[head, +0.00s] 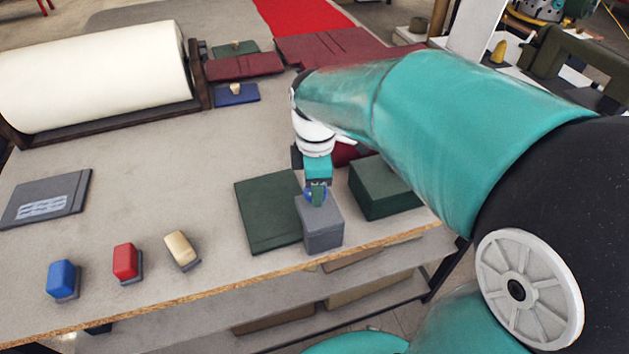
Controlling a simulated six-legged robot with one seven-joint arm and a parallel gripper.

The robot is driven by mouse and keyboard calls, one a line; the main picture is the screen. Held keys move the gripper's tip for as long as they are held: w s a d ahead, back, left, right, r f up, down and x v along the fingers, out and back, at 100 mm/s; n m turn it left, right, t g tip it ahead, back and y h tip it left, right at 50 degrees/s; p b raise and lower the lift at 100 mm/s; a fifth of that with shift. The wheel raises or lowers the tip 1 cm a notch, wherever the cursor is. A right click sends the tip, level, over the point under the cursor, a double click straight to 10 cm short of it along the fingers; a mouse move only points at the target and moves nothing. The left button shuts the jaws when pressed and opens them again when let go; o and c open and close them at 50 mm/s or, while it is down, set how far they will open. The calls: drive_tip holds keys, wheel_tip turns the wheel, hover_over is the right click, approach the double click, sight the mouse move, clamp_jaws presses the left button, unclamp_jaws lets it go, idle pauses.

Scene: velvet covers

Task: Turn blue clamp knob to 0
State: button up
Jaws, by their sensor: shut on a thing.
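The blue clamp knob (308,194) sits on top of a grey block (322,228) near the table's front edge. My gripper (317,192) points down over the block and is shut on the knob. The fingers cover most of the knob, so its pointer and any 0 mark are hidden.
A dark green flat cover (265,215) lies left of the grey block, and a dark green box (382,188) stands close on its right. Blue (62,278), red (126,261) and cream (181,248) blocks stand at the front left. A large cream roll (95,75) lies behind. The table's middle is clear.

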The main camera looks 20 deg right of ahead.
drive_tip(key=shift+r+n, duration=0.1)
drive_tip(key=shift+n, duration=0.8)
drive_tip(key=o, duration=1)
drive_tip(key=shift+c, duration=0.2)
wheel_tip(320, 180, up, 14)
